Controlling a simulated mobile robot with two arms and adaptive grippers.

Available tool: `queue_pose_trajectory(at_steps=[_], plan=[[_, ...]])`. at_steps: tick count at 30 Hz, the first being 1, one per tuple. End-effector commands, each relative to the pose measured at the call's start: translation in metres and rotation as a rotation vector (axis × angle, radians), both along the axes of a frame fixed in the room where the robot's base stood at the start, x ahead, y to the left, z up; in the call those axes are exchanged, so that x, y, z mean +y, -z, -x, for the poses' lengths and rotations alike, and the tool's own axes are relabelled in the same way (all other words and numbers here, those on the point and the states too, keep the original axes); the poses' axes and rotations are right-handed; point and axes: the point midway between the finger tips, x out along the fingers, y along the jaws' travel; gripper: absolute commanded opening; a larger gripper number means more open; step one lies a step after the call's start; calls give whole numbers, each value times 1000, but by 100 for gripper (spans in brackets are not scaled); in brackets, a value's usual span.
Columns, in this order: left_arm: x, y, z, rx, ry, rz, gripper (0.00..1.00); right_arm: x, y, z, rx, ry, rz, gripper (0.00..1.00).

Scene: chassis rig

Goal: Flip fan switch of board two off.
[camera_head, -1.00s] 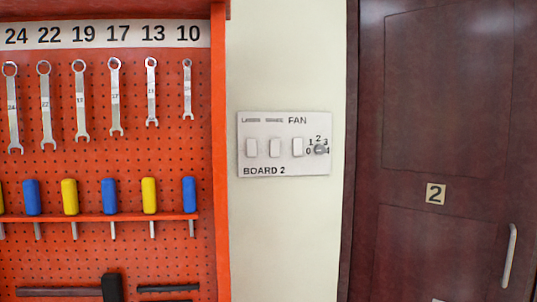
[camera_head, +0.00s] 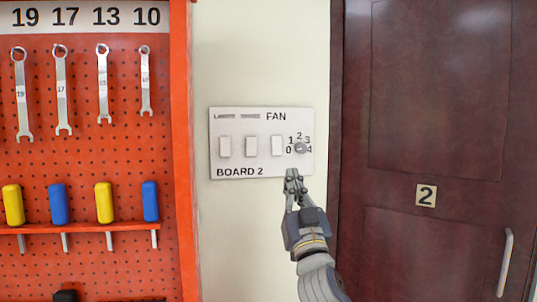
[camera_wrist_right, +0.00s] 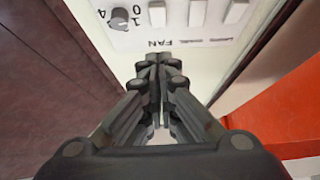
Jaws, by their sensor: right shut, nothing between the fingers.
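The white switch board labelled BOARD 2 (camera_head: 240,160) is on the wall, with three white rocker switches in a row. The rightmost rocker (camera_head: 278,146) is below the FAN label. A grey round knob (camera_head: 299,147) with marks 0 to 4 is to its right. My right gripper (camera_head: 292,176) is shut and empty, its tips just under the board's lower edge, below the rocker and knob. In the right wrist view the board is upside down, with the knob (camera_wrist_right: 119,20) and fan rocker (camera_wrist_right: 157,14) beyond the shut fingers (camera_wrist_right: 158,66). My left gripper is out of view.
An orange pegboard (camera_head: 90,165) with wrenches and coloured-handled screwdrivers stands at the left. A dark red door (camera_head: 440,130) marked 2, with a metal handle (camera_head: 506,260), is at the right. Bare pale wall surrounds the board.

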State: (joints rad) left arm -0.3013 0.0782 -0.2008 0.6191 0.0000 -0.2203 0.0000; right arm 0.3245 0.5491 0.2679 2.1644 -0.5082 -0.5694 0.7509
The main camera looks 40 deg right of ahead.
Motion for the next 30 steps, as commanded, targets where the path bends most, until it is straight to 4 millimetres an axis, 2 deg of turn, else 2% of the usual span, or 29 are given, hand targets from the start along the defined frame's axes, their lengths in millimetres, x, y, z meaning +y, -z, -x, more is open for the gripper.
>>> queue_pose_trajectory(at_steps=[8, 13, 25, 30], plan=[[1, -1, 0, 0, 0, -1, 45, -1, -1, -2, 2, 0, 0, 0], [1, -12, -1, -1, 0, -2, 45, -7, -14, -13, 2, 1, 2, 0], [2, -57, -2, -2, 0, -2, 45, -40, -65, -73, 3, 1, 0, 0], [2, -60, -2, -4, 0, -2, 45, -51, -56, -93, 4, 1, -2, 0]])
